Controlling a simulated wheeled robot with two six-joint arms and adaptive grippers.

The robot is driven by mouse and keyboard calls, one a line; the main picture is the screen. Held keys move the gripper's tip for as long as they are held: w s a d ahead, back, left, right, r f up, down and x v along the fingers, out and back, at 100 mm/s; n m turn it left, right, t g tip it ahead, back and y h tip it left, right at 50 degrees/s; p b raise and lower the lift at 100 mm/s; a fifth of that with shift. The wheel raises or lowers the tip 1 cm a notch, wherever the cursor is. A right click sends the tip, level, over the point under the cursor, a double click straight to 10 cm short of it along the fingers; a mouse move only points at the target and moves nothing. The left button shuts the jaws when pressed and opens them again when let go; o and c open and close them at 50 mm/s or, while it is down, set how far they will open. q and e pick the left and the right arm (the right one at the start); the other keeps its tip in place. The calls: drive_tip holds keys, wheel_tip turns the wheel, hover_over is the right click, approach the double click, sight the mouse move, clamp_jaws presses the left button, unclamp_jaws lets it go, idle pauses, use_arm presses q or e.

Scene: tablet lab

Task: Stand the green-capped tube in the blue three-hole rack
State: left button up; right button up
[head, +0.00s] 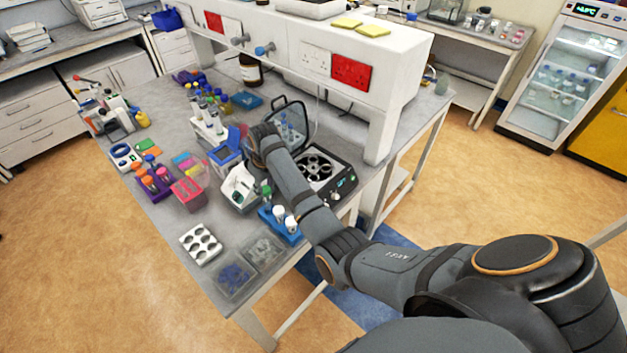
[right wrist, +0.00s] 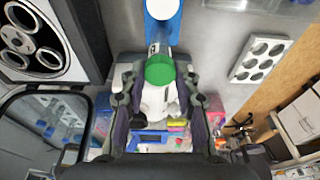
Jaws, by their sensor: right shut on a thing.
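The green-capped tube shows its green cap (right wrist: 159,70) between the fingers of my right gripper (right wrist: 158,80), which is shut on it. In the head view the green cap (head: 266,188) shows beside my forearm, at the far left end of the blue rack (head: 284,232). The rack holds two white-capped tubes. In the right wrist view the rack (right wrist: 174,32) lies just beyond the green cap, with a white cap on it. The tube's lower end is mostly hidden, so I cannot tell whether it is in a hole. My left gripper is not in view.
A white device (head: 238,186) stands close left of the green cap. A black round-rotor machine (head: 325,170) is to the right. A white six-hole block (head: 201,243) and clear trays (head: 236,279) lie toward the bench's near end. Colored racks and boxes crowd the left side.

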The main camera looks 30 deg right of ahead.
sight(266, 197)
drive_tip(key=shift+a+f, duration=0.1)
idle(0.3)
drive_tip(key=shift+f, duration=0.25)
drive_tip(key=shift+a, duration=0.1)
drive_tip(key=shift+f, duration=0.3)
drive_tip(key=shift+f, duration=0.55)
drive_tip(key=shift+f, duration=0.3)
drive_tip(key=shift+f, duration=0.3)
drive_tip(key=shift+f, duration=0.25)
idle(0.5)
drive_tip(key=shift+f, duration=0.35)
